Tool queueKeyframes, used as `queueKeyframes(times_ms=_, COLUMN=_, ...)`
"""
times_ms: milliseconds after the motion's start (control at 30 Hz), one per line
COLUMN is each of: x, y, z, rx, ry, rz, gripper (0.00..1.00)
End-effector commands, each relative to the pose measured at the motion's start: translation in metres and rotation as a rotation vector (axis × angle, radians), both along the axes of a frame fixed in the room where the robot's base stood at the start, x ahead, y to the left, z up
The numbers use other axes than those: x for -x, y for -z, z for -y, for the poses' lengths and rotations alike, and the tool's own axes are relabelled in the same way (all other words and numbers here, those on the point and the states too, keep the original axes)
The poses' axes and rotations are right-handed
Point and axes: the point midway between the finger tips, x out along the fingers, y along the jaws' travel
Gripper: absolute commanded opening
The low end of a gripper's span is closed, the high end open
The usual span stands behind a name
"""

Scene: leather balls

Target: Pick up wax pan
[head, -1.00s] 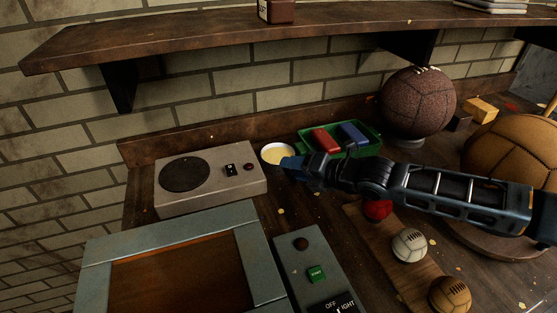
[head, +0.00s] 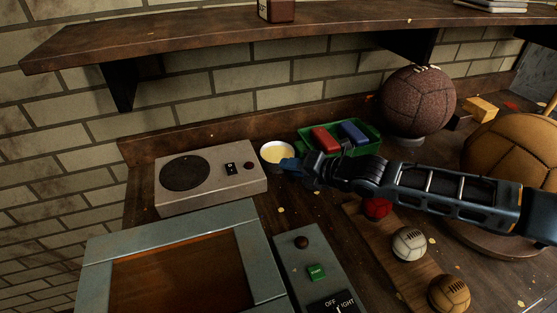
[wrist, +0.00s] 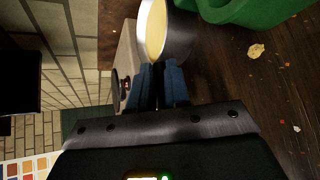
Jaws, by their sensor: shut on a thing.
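The wax pan (head: 276,152) is a small white-rimmed round pan with pale yellow wax inside. It sits between the grey hot plate and the green tray in the head view. In the wrist view the wax pan (wrist: 178,34) is at the top middle, its silvery side facing my fingertips. My gripper (head: 292,164) reaches in from the right and its blue fingers are shut on the pan's near side. The fingers (wrist: 158,80) meet the pan in the wrist view. Whether the pan's base touches the bench is hard to tell.
The grey hot plate (head: 210,180) stands left of the pan. A green tray (head: 368,150) with a red and a blue block is close on the right. A shelf (head: 230,38) overhangs the back. Balls and a switch panel (head: 318,262) lie nearer.

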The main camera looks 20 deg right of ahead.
Motion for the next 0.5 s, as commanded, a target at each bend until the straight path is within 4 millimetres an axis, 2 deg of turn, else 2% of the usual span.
queueKeyframes(times_ms=333, x=-0.0001, y=0.0009, z=0.0015, rx=0.003, ry=0.002, rz=-0.002, gripper=0.0)
queueKeyframes(times_ms=500, x=-0.0003, y=-0.005, z=0.0013, rx=0.003, ry=0.002, rz=-0.001, gripper=0.0)
